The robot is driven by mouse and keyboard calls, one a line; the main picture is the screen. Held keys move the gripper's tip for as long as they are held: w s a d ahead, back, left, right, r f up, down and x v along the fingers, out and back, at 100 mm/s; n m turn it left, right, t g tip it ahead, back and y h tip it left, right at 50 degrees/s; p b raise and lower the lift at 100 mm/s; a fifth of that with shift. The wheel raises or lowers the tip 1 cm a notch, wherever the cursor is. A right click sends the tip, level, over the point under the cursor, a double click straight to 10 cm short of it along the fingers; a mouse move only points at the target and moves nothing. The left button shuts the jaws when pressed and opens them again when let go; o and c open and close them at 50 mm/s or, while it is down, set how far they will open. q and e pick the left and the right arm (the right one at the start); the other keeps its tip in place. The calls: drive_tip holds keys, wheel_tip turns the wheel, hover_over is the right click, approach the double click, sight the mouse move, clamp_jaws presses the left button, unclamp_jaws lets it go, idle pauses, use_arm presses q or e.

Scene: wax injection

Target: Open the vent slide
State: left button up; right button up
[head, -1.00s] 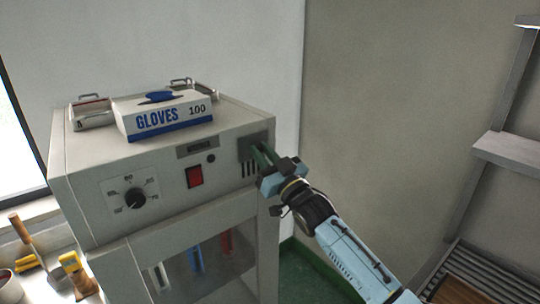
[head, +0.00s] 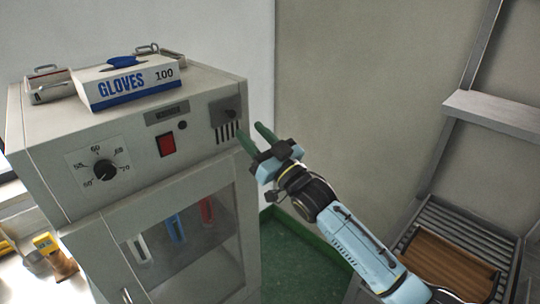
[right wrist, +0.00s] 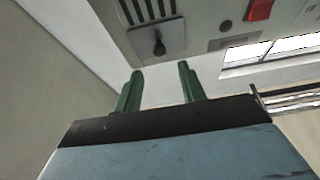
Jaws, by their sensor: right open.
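The vent slide is a grey plate (head: 226,106) with a dark knob, at the upper right of the cabinet's front panel. Several dark vent slots (head: 227,131) show uncovered just below the plate. In the right wrist view, which is upside down, the plate (right wrist: 172,36) and its knob (right wrist: 159,47) are at the top, with the slots beyond them. My right gripper (head: 252,133) has green fingers, open and empty, in front of the panel and apart from the knob. In the right wrist view the fingers (right wrist: 160,72) straddle the knob's line. My left gripper is not in view.
The cabinet (head: 60,137) carries a dial (head: 105,170), a red switch (head: 166,145) and a glass door below. A gloves box (head: 128,82) and metal containers stand on top. Shelving (head: 495,112) stands at the right. There is free room between cabinet and shelving.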

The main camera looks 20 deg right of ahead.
drive_tip(key=b+v, duration=0.1)
drive_tip(key=v, duration=0.5)
drive_tip(key=shift+s, duration=0.15)
drive_tip(key=s+d+f+m+g+h+b, duration=0.1)
drive_tip(key=d+f+g+h+b, duration=0.15)
drive_tip(key=f, duration=1.55)
drive_tip(key=s+d+f+m+g+h+b, duration=0.1)
drive_tip(key=d+f+m+g+h, duration=0.2)
drive_tip(key=f, duration=1.4)
drive_tip(key=s+d+f+n+g+h+b, duration=0.1)
drive_tip(key=s+f+g, duration=0.2)
drive_tip(key=s+f, duration=0.6)
drive_tip(key=s+d+f+g+h+b, duration=0.1)
drive_tip(key=s+f+g+h+b, duration=0.3)
drive_tip(key=f, duration=0.9)
drive_tip(key=s+f+g, duration=0.2)
drive_tip(key=s+f, duration=0.4)
drive_tip(key=s, duration=0.5)
drive_tip(key=s+f+g+y, duration=0.1)
drive_tip(key=s+f, duration=0.5)
drive_tip(key=s, duration=0.6)
drive_tip(key=s+f+g+b, duration=0.1)
drive_tip(key=s+f+g, duration=0.3)
drive_tip(key=s, duration=0.8)
drive_tip(key=shift+a+f+n, duration=0.3)
drive_tip(key=shift+a+f, duration=0.05)
drive_tip(key=shift+f, duration=0.65)
